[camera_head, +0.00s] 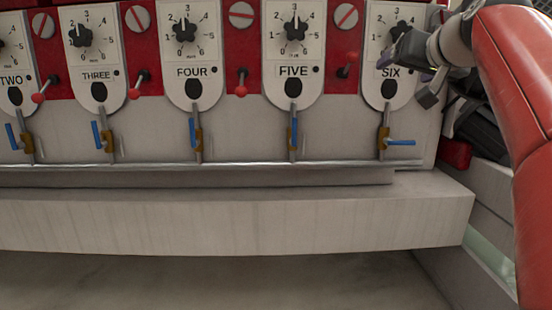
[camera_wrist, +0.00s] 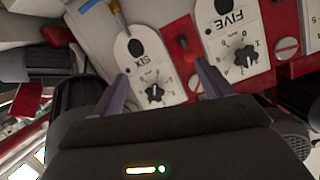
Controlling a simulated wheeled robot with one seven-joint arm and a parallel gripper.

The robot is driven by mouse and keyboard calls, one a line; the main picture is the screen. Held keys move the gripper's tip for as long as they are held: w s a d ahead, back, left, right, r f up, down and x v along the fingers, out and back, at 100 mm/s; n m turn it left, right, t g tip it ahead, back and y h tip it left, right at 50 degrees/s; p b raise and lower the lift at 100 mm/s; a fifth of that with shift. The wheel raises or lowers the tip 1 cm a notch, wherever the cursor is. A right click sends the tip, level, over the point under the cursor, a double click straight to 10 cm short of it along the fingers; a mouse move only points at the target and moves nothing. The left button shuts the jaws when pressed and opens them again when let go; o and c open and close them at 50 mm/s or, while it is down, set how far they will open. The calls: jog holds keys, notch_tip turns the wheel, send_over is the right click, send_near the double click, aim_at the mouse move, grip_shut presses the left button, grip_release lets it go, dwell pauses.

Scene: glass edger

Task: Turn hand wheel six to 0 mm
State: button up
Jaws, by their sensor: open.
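Hand wheel six (camera_head: 401,29) is a black star knob on the white dial plate marked SIX (camera_head: 377,88), at the upper right of the head view. My gripper (camera_head: 414,72) is in front of the plate's right side, below the wheel, and covers part of the dial and label. In the wrist view the plate is upside down, and wheel six (camera_wrist: 155,93) shows between the two open fingers of my gripper (camera_wrist: 161,72). The fingers hold nothing, and the wheel appears apart from them. The wheel's reading is too small to tell.
Hand wheel five (camera_head: 295,28) is on the neighbouring plate to the left. A red-knobbed lever (camera_head: 348,66) stands between plates five and six. A blue-handled valve (camera_head: 400,142) sticks out below plate six. A pale ledge (camera_head: 230,222) runs along the front below.

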jog(key=s+a+f+g+p, duration=0.2)
jog(key=s+a+f, duration=0.25)
jog(key=f, duration=0.25)
jog(key=s+a+f+g+p, duration=0.1)
jog(key=s+a+f+g, duration=0.15)
jog(key=s+f, duration=0.4)
jog(key=s+a+f+n+g+p, duration=0.2)
jog(key=s+f+g+p, duration=0.1)
jog(key=s+f, duration=1.3)
notch_tip(320, 180, down, 5)
jog(key=shift+s+a+r+g+h, duration=0.2)
jog(key=shift+s+a+g+h, duration=0.15)
jog(key=shift+g, duration=0.4)
